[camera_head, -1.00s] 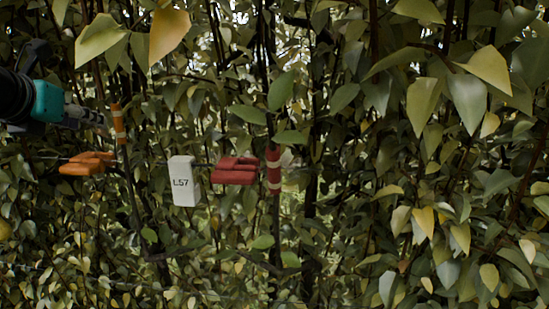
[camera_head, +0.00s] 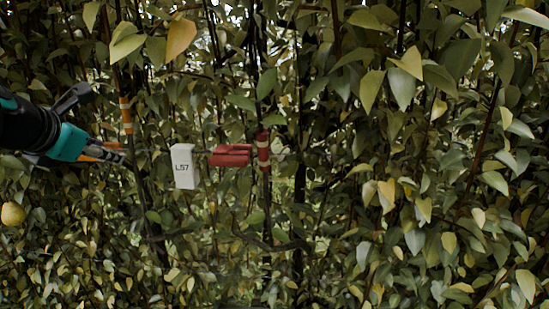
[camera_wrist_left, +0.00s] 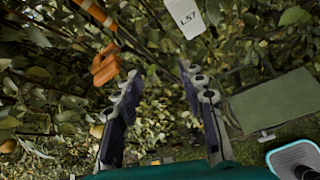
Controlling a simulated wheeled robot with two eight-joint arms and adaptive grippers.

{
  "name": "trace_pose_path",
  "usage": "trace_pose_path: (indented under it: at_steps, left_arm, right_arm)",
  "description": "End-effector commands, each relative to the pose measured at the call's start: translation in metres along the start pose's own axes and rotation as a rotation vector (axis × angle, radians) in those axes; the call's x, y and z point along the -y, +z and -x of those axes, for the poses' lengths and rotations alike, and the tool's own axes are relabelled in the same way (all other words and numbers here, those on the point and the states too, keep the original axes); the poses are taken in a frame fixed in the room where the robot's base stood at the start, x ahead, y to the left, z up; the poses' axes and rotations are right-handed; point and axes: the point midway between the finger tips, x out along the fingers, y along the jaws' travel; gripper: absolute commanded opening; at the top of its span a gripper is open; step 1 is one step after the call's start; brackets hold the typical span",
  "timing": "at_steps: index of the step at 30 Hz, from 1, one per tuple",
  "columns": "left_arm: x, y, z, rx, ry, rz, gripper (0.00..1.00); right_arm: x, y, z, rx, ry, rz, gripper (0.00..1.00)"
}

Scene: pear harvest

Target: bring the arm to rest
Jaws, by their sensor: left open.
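My left gripper (camera_head: 112,153) comes in from the left edge in the head view, a black and teal arm with grey fingers. In the left wrist view its two fingers (camera_wrist_left: 158,85) stand wide apart with nothing between them but leaves and ground beyond. In the head view the gripper partly covers an orange clip-like piece (camera_head: 98,152), which shows more fully in the left wrist view (camera_wrist_left: 105,66). My right gripper does not show in either view.
A white tag marked L57 (camera_head: 184,166) hangs beside a red clip (camera_head: 230,156) and a red-banded stem (camera_head: 263,152). An orange-banded stem (camera_head: 126,115) stands near the gripper. A yellow pear (camera_head: 13,214) hangs at left. The wrist view shows a green box (camera_wrist_left: 272,101). Dense foliage fills the head view.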

Motion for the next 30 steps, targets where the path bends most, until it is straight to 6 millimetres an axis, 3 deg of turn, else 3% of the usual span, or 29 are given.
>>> trace_pose_path:
  at_steps: [8,11,15,18,24,28,30]
  left_arm:
    - [0.088,-0.056,-0.038,-0.037,-0.129,-0.612,0.4]
    - [0.138,-0.097,-0.055,-0.037,-0.203,-0.958,0.4]
    - [0.217,-0.175,-0.073,-0.007,-0.322,-1.51,0.4]
    - [0.262,-0.23,-0.079,0.03,-0.395,-1.848,0.4]
    - [0.325,-0.322,-0.083,0.115,-0.509,-2.367,0.4]
    - [0.355,-0.377,-0.081,0.177,-0.572,-2.644,0.4]
    - [0.363,-0.395,-0.092,0.18,-0.578,-2.666,0.4]
  right_arm:
    - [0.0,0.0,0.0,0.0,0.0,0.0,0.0]
    - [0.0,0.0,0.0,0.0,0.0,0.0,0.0]
    - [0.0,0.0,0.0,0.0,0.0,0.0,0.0]
    - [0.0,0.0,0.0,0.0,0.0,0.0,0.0]
    - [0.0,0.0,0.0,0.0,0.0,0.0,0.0]
    - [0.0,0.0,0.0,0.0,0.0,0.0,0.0]
    - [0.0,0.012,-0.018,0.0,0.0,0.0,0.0]
